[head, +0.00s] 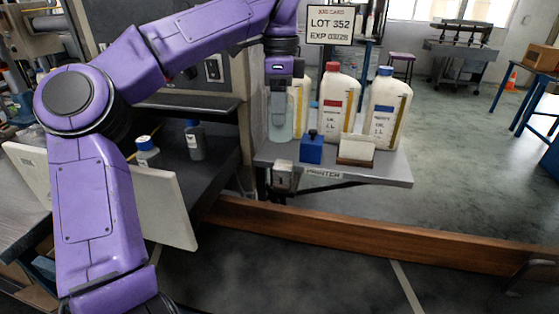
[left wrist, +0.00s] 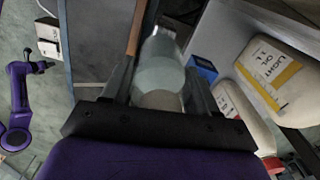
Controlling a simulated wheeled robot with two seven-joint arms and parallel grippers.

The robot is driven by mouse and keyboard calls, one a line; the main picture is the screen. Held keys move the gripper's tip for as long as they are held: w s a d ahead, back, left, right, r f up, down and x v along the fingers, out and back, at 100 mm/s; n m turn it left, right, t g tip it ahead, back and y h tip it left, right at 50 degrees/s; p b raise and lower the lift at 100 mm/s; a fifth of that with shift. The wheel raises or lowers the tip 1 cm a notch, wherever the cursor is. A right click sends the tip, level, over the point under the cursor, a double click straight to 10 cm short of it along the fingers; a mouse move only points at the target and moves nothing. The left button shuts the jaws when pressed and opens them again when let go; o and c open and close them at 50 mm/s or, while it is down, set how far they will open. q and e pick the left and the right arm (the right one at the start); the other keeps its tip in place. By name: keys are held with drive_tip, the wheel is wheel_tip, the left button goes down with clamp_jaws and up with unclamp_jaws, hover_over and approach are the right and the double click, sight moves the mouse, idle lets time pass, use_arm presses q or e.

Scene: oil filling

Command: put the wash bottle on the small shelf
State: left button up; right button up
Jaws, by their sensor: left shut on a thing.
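The wash bottle (head: 281,119) is pale and translucent, upright at the left end of the small shelf (head: 396,170). My left gripper (head: 279,84) is shut on its upper part from above. I cannot tell whether the bottle's base touches the shelf. In the left wrist view the wash bottle (left wrist: 162,68) sits between the two fingers (left wrist: 158,90). Another purple arm shows at the left of that view; its small dark gripper (left wrist: 41,66) is too small to read.
White oil bottles stand close on the shelf, with a red-capped one (head: 338,103) and a blue-capped one (head: 386,108). A blue block (head: 312,148) and a card holder (head: 355,151) stand at the front. A wooden rail (head: 370,237) runs below.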

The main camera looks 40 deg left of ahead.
use_arm(q)
drive_tip(key=w+a+f+n+p, duration=0.2)
drive_tip(key=w+a+f, duration=0.1)
drive_tip(key=f, duration=0.1)
drive_tip(key=w+a+f+n+p, duration=0.3)
drive_tip(key=f, duration=0.1)
drive_tip(key=w+a+f+n+p, duration=0.2)
drive_tip(key=w+a+f, duration=0.1)
drive_tip(key=f, duration=0.1)
drive_tip(key=shift+w+a+f, duration=0.1)
drive_tip(key=shift+w+a, duration=0.05)
drive_tip(key=shift+w, duration=0.25)
drive_tip(key=shift+f, duration=0.2)
drive_tip(key=o, duration=1.2)
